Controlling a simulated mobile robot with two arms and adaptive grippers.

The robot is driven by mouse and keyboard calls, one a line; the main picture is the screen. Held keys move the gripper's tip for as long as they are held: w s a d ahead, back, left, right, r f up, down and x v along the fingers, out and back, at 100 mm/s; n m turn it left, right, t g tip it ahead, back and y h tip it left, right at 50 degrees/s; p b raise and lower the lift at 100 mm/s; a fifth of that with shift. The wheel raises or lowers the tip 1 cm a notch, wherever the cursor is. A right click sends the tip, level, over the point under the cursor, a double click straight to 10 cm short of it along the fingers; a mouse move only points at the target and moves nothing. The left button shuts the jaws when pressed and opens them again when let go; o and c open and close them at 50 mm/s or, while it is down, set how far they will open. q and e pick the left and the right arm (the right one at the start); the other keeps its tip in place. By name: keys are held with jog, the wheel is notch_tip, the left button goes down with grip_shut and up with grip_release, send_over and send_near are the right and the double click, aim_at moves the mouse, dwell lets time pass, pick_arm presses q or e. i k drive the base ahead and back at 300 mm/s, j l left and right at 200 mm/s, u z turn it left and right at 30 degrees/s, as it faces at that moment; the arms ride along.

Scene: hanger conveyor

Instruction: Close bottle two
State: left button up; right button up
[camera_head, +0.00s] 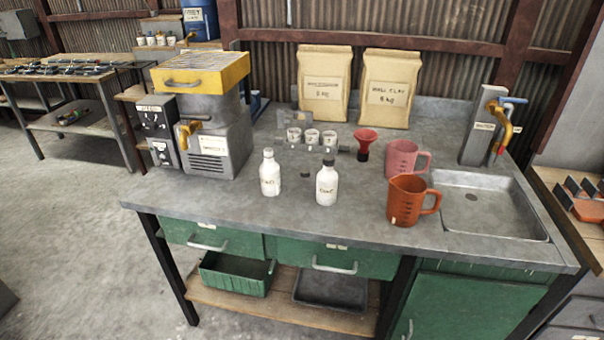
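Two small white labelled bottles stand upright on the grey workbench (195,190). The left bottle (270,180) has a pale top and shows no dark cap. The right bottle (327,188) has a dark cap on its neck. The labels are too small to tell which is bottle two. A small dark round piece (305,174), which looks like a loose cap, lies on the bench between and slightly behind the bottles. Neither of my grippers is in view.
An orange jug (408,203) and a pink jug (402,158) stand right of the bottles, before the sink (480,208). A red funnel (365,140) and several white cups (312,137) are behind. A yellow-topped machine (205,118) stands left. The front bench strip is clear.

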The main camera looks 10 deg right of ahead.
aim_at(270, 172)
jog(key=i+j, duration=0.15)
jog(key=i, duration=0.35)
jog(key=i+j+z, duration=0.1)
jog(key=i, duration=0.4)
